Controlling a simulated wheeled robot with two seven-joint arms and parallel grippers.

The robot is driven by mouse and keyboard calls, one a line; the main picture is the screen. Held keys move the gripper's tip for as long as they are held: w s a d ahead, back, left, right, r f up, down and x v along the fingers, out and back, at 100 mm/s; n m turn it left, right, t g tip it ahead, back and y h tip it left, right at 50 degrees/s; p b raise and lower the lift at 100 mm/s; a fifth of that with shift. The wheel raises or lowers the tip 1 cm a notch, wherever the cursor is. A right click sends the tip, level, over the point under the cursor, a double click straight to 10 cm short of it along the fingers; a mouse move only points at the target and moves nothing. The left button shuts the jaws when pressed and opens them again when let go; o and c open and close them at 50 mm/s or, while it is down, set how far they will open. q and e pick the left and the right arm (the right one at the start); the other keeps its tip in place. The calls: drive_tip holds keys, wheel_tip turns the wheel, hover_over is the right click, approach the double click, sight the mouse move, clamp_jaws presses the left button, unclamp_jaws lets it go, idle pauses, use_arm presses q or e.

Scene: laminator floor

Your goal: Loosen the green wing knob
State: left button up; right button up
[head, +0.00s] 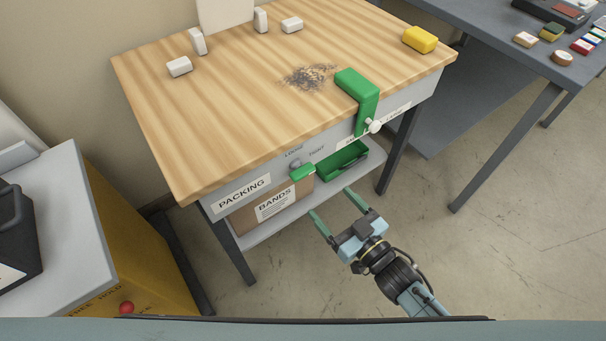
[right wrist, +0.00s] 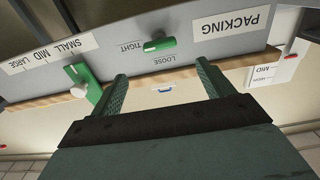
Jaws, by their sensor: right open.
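The green wing knob (head: 302,172) sits on the grey front panel under the wooden tabletop, by the LOOSE and TIGHT marks. In the right wrist view, which is upside down, the knob (right wrist: 162,44) has its wing lying nearly level across the panel. My right gripper (head: 331,202) is open and empty, in front of and below the panel. In the right wrist view its two green fingers (right wrist: 161,70) point toward the panel, one to each side of the knob's position and apart from it. My left gripper is not in view.
A green clamp (head: 357,90) with a white knob (head: 374,126) hangs over the table edge right of the wing knob. A BANDS box (head: 268,207) and green tray (head: 343,160) sit on the shelf below.

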sight(306, 175)
drive_tip(key=b+x, duration=0.2)
drive_tip(key=x, duration=0.9)
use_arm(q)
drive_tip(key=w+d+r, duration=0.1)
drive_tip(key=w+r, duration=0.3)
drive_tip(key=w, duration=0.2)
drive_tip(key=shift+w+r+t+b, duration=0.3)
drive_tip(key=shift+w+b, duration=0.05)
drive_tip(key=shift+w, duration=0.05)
use_arm(e)
drive_tip(key=shift+w+a, duration=0.35)
drive_tip(key=shift+w, duration=0.15)
drive_tip(key=c, duration=1)
